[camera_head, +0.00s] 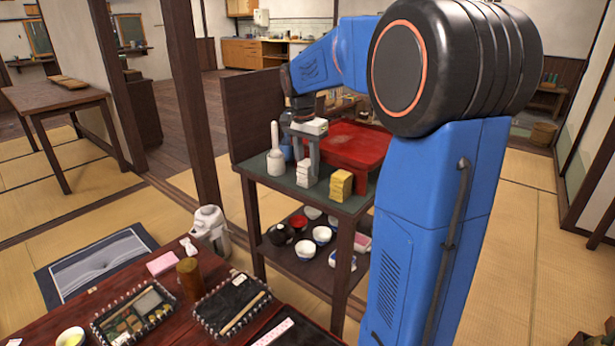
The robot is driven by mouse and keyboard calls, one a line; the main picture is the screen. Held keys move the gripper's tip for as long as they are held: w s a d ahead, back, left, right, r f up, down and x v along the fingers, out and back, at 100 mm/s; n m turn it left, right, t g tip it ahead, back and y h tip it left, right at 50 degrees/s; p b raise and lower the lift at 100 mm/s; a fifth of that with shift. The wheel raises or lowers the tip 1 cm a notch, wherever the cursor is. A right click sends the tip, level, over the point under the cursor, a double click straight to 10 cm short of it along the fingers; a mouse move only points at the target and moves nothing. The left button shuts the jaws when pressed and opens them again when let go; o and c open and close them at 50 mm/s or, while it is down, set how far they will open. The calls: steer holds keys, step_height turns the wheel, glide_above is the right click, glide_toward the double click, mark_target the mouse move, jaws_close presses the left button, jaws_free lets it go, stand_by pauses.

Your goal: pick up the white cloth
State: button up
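A white folded stack (304,174), which looks like the white cloth, stands on the dark green top of the side stand (261,167). My gripper (306,162) points down at it from above, with its grey fingers apart. One finger comes down along the right side of the white stack. The other finger is near its upper left. I cannot tell whether the fingers press on the cloth. The stack appears to rest on the top.
A yellow stack (341,185) stands just right of the white one, and a white bottle-like container (275,172) stands to the left. A red tray (352,143) lies behind. Bowls (322,235) sit on the lower shelf. A low table (62,311) with lunch boxes is in front.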

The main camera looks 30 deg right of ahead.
mark_target(307, 162)
steer(key=shift+c, duration=0.4)
step_height(307, 162, up, 18)
stand_by(0.4)
